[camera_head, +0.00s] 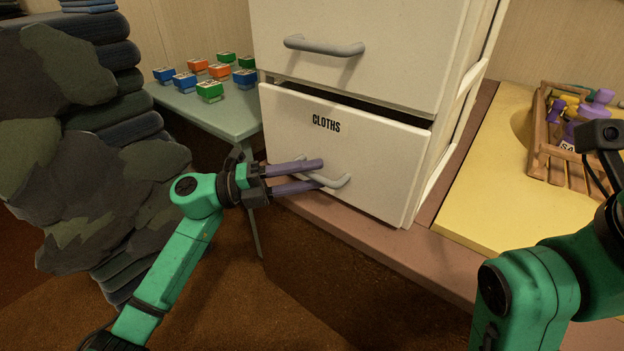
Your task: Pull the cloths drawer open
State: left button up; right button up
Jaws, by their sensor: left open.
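The cloths drawer (346,155) is the white lower drawer marked CLOTHS in the cabinet. It stands slightly out, with a dark gap along its top edge. Its grey bar handle (335,182) is on the lower front. My left gripper (318,174) is open at the handle. Its two purple-grey fingers lie one above and one below the left part of the bar and partly hide it. I cannot tell whether they touch it. My right arm comes in at the lower right, and its gripper fingers cannot be made out.
A closed-looking upper drawer with a handle (324,46) is above. A wooden crate (548,135) sits on a yellow surface (480,190) at right. Brown floor lies in front.

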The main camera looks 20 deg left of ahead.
pick_arm(q)
jog(key=shift+w+d, duration=0.15)
jog(key=shift+d, duration=0.25)
grip_shut()
dwell(1.2)
